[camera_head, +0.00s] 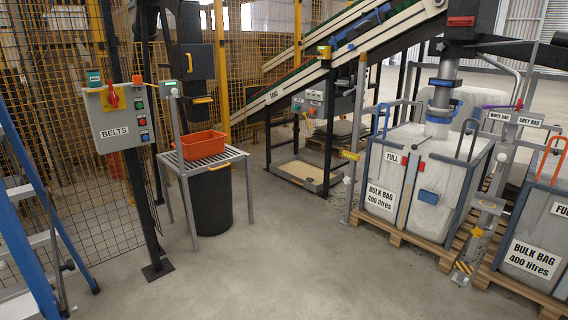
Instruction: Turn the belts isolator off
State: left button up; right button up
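The belts control box (120,120) is a grey panel labelled BELTS, fixed to a dark post at the left. Its isolator is a red rotary handle (112,96) on a yellow plate at the top of the box. The handle looks tilted, but its exact setting is too small to read. Several push buttons, blue, red and green, run down the right side of the box. Neither of my grippers is in view.
A blue stepladder (30,215) stands at the left edge, close to the box. A slatted table (203,161) with an orange crate (201,145) stands right of it, over a black bin (209,200). Bulk bags (421,180) on pallets fill the right. The middle floor is clear.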

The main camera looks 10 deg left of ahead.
aim_at(112, 98)
jog(key=i+u, duration=0.45)
jog(key=i+l+u, duration=0.2)
jog(key=u, duration=0.3)
jog(key=i+l+u, duration=0.3)
jog(key=u, duration=0.15)
jog(key=i+l+u, duration=0.2)
jog(key=l+u, duration=0.15)
jog(key=u, duration=0.15)
